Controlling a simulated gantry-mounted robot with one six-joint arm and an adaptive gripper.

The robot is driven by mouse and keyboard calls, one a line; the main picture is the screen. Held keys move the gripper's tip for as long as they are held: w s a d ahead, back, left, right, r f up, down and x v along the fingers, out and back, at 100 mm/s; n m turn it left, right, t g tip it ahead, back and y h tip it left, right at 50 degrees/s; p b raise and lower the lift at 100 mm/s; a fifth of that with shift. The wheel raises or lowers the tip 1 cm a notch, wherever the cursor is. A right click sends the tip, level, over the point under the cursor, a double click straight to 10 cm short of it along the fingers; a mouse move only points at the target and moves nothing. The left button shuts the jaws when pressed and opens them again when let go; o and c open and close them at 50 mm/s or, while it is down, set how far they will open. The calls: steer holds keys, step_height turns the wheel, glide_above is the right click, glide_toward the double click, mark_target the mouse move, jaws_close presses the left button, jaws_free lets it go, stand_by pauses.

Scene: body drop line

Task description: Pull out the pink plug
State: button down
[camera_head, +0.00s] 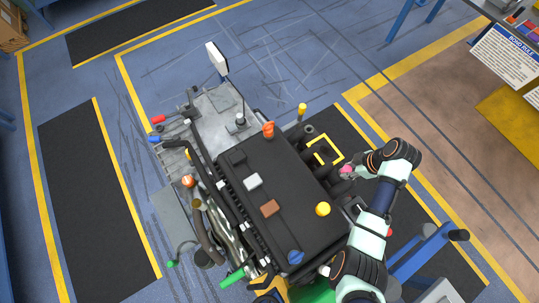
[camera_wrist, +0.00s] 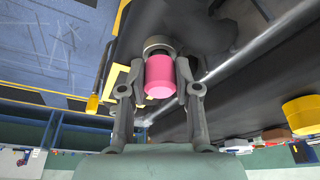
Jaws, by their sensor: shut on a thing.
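The pink plug (camera_wrist: 160,78) is a short pink cylinder between the two fingers of my gripper (camera_wrist: 160,92) in the wrist view. My gripper is shut on it, with a finger against each side. A dark round collar or port (camera_wrist: 159,44) shows right at the plug's far end. I cannot tell whether the plug is still seated in it. In the head view the plug (camera_head: 346,169) is a small pink patch at my gripper (camera_head: 352,170), at the right side of the engine block (camera_head: 290,170). My fingers partly hide it there.
Other coloured caps stand on the engine: yellow (camera_head: 322,209), blue (camera_head: 295,257), orange (camera_head: 268,129) and another yellow one (camera_head: 302,108). A yellow square frame (camera_head: 325,150) lies close to my gripper. A blue stand (camera_head: 425,250) is at lower right. The floor at right is open.

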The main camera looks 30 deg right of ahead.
mark_target(350, 169)
steer(key=shift+r+p, duration=0.55)
steer(key=shift+r, duration=0.1)
steer(key=shift+r+p, duration=2.6)
steer(key=shift+r, duration=0.2)
steer(key=shift+f, duration=0.1)
steer(key=shift+w, duration=0.1)
